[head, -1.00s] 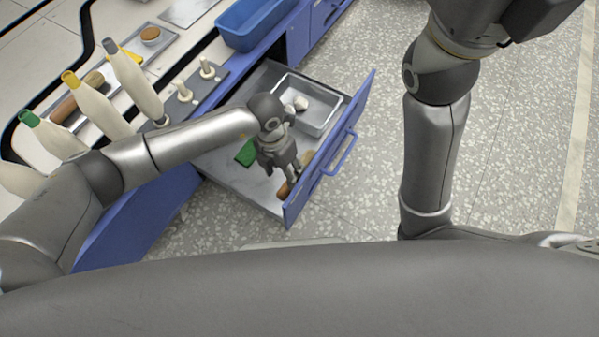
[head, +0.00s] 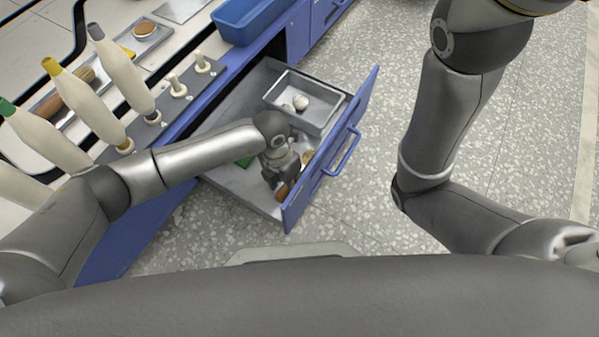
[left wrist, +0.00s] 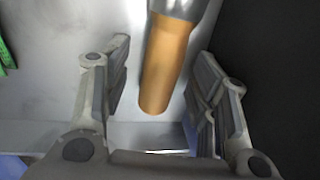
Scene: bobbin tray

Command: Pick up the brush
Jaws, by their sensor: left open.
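The brush has an orange-brown handle (left wrist: 166,62) and a metal collar (left wrist: 178,7), both seen in the left wrist view. It lies in the open drawer (head: 238,188) near the drawer's front panel. In the head view a bit of its handle (head: 282,192) shows beside my gripper; the rest is partly hidden. My left gripper (head: 274,178) is low inside the drawer. In the left wrist view its open fingers (left wrist: 161,68) stand on either side of the handle, with gaps visible on both sides. My right gripper is out of view.
A metal tray (head: 318,117) with small pale objects sits at the drawer's far end. A green item (head: 245,161) lies left of my gripper. The blue drawer front (head: 330,150) stands close on the right. Several bobbins and a blue bin (head: 245,20) are on the bench.

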